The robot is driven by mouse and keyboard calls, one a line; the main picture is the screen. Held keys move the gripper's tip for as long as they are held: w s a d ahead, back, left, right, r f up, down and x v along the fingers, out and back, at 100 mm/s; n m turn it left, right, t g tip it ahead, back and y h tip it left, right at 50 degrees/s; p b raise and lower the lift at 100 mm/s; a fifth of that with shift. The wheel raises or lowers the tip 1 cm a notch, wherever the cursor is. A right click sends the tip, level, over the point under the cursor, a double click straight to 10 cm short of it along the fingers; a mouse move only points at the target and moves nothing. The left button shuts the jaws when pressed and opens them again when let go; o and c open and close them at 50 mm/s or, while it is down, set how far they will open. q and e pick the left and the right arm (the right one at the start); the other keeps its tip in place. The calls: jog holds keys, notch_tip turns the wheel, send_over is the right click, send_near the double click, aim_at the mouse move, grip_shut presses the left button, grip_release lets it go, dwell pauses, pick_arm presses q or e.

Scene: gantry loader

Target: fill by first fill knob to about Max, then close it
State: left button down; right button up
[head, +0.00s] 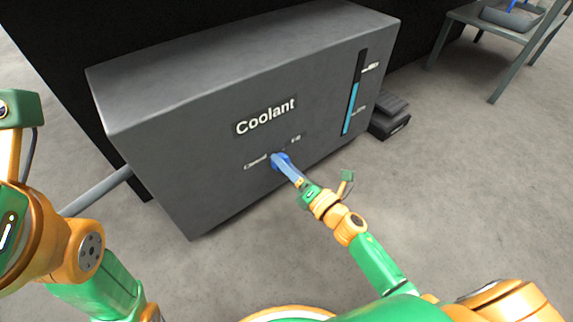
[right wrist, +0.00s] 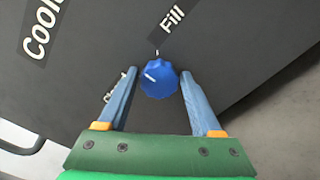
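The dark grey box labelled Coolant (head: 200,120) has a blue knob (head: 277,160) low on its front, between a Closed label (head: 255,162) and a Fill label (head: 296,139). In the right wrist view the knob (right wrist: 159,81) has a white mark on the left part of its face. My right gripper (right wrist: 158,76) is open, with one blue finger on each side of the knob and small gaps between. The gauge (head: 355,92) holds blue fluid to a level between the lower label and the upper label, below the upper one. My left gripper's fingers are out of frame.
A grey pipe (head: 96,191) enters the box's left side. A dark pedal-like object (head: 390,116) lies on the floor right of the box. A grey table (head: 500,45) stands at the upper right. The floor in front of the box is clear.

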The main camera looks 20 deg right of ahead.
jog(key=shift+o, duration=1.1)
